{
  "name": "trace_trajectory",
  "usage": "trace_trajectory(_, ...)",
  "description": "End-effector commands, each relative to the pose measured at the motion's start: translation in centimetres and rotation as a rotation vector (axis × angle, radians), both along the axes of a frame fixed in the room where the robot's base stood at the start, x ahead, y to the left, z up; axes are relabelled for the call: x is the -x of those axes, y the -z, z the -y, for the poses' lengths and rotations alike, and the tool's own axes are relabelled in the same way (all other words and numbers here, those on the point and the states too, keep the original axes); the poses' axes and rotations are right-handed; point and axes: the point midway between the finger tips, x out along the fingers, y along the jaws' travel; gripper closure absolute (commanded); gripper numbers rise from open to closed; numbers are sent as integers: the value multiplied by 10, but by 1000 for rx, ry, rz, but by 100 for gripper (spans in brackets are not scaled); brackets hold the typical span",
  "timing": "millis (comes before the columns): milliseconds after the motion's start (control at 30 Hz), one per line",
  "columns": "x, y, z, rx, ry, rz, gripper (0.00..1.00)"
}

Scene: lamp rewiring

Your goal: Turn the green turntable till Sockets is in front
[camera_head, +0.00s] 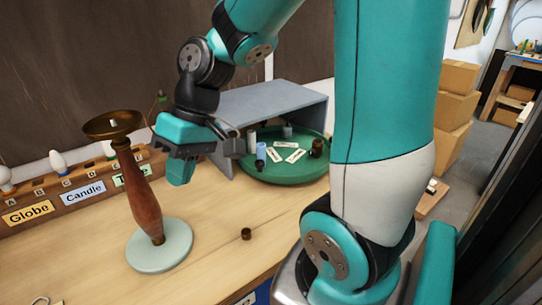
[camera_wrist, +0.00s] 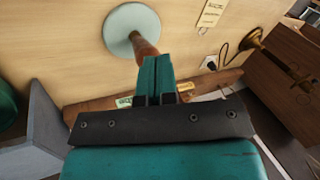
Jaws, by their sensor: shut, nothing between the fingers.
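The green turntable (camera_head: 270,177) stands on the bench, partly under a grey open-fronted housing (camera_head: 262,97). White label cards (camera_head: 292,154) lie on it, their words too small to read. Several small cylinders stand around the cards, among them a pale blue one (camera_head: 261,152) and a dark brown one (camera_head: 316,147). Its right edge is hidden by my arm. My gripper (camera_head: 181,172) is shut and empty, above the bench to the left of the turntable and apart from it. In the wrist view the shut fingers (camera_wrist: 156,77) show, and a green edge of the turntable (camera_wrist: 7,105) at far left.
A lamp with a brown stem (camera_head: 143,195) and pale round base (camera_head: 161,245) stands close to the left of my gripper. A wooden rack with Globe (camera_head: 28,211) and Candle (camera_head: 83,193) labels runs behind it.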

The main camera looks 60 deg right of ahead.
Motion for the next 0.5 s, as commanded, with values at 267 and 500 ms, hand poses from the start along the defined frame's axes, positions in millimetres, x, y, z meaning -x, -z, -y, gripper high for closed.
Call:
trace_trajectory(267,-25,31,194,-174,569,-46,100)
trace_trajectory(500,33,65,318,-308,937,-8,100)
